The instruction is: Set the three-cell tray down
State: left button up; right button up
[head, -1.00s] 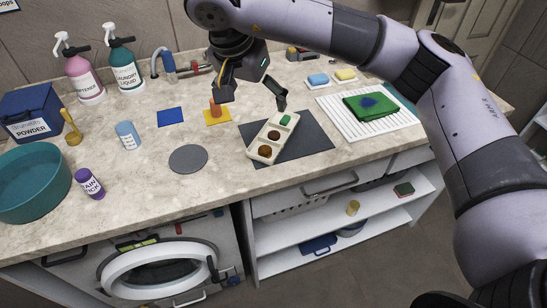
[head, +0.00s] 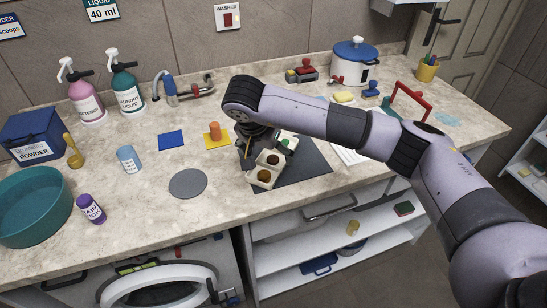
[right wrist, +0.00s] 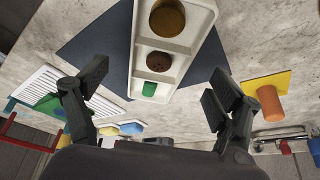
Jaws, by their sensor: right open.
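The white three-cell tray (head: 262,185) lies on the dark mat (head: 312,168), partly hidden by my right gripper (head: 260,150). In the right wrist view, the tray (right wrist: 139,40) holds a brown round item (right wrist: 167,18), a darker round item (right wrist: 158,61) and a green block (right wrist: 149,89), one in each cell. My right gripper is open over the tray's green-block end. In the right wrist view its fingers (right wrist: 160,85) stand apart on either side of the tray, with visible gaps. The left gripper is not in view.
An orange peg on a yellow square (head: 216,136), a grey disc (head: 188,183) and a blue square (head: 171,140) lie left of the tray. A white ribbed rack (head: 347,156) stands to the right, partly behind my arm.

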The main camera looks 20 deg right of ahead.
aim_at(271, 161)
jog(key=shift+p+x, duration=0.4)
jog(key=shift+x, duration=1.5)
jog(key=shift+s+a, duration=0.1)
jog(key=shift+c, duration=0.5)
jog(key=c, duration=1.3)
